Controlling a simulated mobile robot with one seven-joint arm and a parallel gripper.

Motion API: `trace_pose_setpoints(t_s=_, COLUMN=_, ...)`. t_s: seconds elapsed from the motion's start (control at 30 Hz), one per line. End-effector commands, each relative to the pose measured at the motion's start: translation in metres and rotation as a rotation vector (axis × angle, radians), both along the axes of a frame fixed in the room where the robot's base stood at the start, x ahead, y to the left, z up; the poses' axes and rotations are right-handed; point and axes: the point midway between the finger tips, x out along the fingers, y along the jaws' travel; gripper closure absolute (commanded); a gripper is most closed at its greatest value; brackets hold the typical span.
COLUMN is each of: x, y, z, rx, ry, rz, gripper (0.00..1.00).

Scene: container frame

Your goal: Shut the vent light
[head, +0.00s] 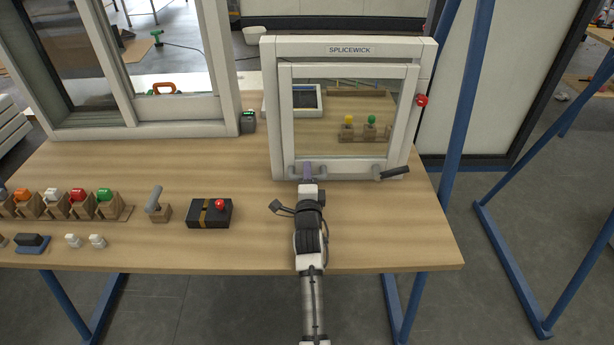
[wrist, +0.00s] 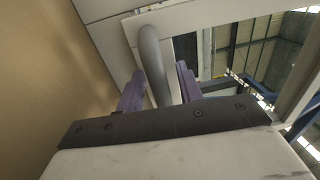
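The vent light (head: 345,71) is the white-framed glazed sash set in the white frame marked SPLICEWICK, at the back right of the table. Whether it stands ajar or flush is hard to tell. A grey bar handle (head: 294,172) is at its lower left, and it also shows in the wrist view (wrist: 152,62). A dark lever (head: 394,172) is at its lower right. My gripper (head: 308,168) is at the grey handle. In the wrist view my gripper (wrist: 160,87) has its purple fingers on either side of the handle, with a narrow gap showing at the right finger.
A red knob (head: 421,100) is on the frame's right post. A black box with a red button (head: 208,213), a grey lever on a wooden block (head: 155,204) and a row of coloured switches (head: 78,203) are on the table (head: 390,235) to the left. A larger sliding window (head: 142,123) stands behind them.

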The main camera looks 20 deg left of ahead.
Motion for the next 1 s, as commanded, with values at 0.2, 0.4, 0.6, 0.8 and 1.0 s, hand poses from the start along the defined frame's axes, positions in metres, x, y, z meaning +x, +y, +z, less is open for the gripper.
trace_pose_setpoints(t_s=0.2, x=-0.004, y=-0.001, z=-0.002, rx=0.001, ry=0.002, rz=-0.001, gripper=0.64)
trace_pose_setpoints(t_s=0.4, x=-0.029, y=-0.008, z=-0.006, rx=0.003, ry=0.002, rz=-0.001, gripper=0.64)
trace_pose_setpoints(t_s=0.6, x=-0.07, y=-0.02, z=-0.011, rx=0.003, ry=0.003, rz=-0.001, gripper=0.64)
trace_pose_setpoints(t_s=0.8, x=-0.106, y=-0.03, z=-0.013, rx=0.003, ry=0.002, rz=0.0, gripper=0.64)
trace_pose_setpoints(t_s=1.0, x=-0.127, y=-0.036, z=-0.012, rx=0.002, ry=0.001, rz=0.0, gripper=0.64)
